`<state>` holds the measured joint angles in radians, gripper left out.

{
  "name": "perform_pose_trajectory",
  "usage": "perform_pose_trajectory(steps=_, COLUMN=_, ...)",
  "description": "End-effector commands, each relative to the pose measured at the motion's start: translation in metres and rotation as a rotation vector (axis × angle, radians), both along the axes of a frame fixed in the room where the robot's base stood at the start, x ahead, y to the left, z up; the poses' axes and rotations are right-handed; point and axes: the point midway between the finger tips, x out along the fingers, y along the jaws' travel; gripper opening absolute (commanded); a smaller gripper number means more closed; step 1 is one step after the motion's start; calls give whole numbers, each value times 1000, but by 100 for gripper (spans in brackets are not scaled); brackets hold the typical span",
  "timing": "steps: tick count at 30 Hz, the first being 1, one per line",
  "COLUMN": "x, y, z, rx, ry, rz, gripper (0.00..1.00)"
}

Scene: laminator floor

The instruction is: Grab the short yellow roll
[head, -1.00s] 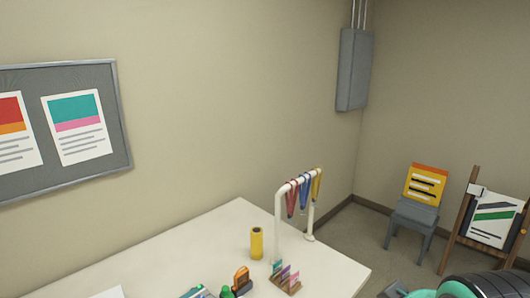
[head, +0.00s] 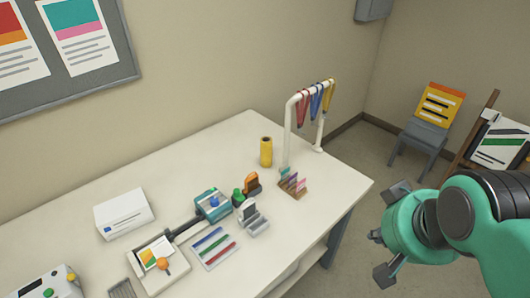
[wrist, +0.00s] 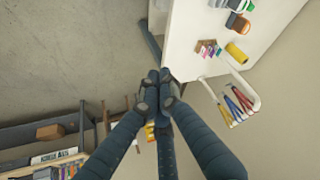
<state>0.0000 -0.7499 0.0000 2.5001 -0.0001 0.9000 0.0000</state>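The short yellow roll (head: 265,152) stands upright near the back of the white table (head: 105,190), just left of the white lanyard stand (head: 289,125). In the wrist view the yellow roll (wrist: 237,53) is at the upper right, beside the table's edge. My gripper (head: 384,236) is at the right in the head view, off the table's right side and well apart from the roll. Its dark fingers (wrist: 159,88) seem to converge in the wrist view, but look spread in the head view. No object shows between them.
A small card holder (head: 292,186), an orange-and-black item (head: 252,184) and a green item (head: 238,197) stand in front of the roll. Red, blue and yellow lanyards hang close to its right. A grey chair (head: 423,140) stands beyond the table.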

Motion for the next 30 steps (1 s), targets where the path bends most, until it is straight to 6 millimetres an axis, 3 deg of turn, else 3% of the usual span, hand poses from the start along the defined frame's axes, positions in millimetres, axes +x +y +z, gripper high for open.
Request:
perform_pose_trajectory(steps=5, x=0, y=0, z=0, rx=0, ry=0, rz=0, gripper=0)
perform_pose_trajectory(steps=6, x=0, y=0, z=0, rx=0, ry=0, rz=0, gripper=4)
perform_pose_trajectory(steps=15, x=0, y=0, z=0, rx=0, ry=0, rz=0, gripper=64)
perform_pose_trajectory(steps=16, x=0, y=0, z=0, rx=0, ry=0, rz=0, gripper=66)
perform_pose_trajectory(steps=25, x=0, y=0, z=1, rx=0, ry=-1, rz=0, gripper=66)
perform_pose_trajectory(steps=30, x=1, y=0, z=19, rx=0, ry=-3, rz=0, gripper=66)
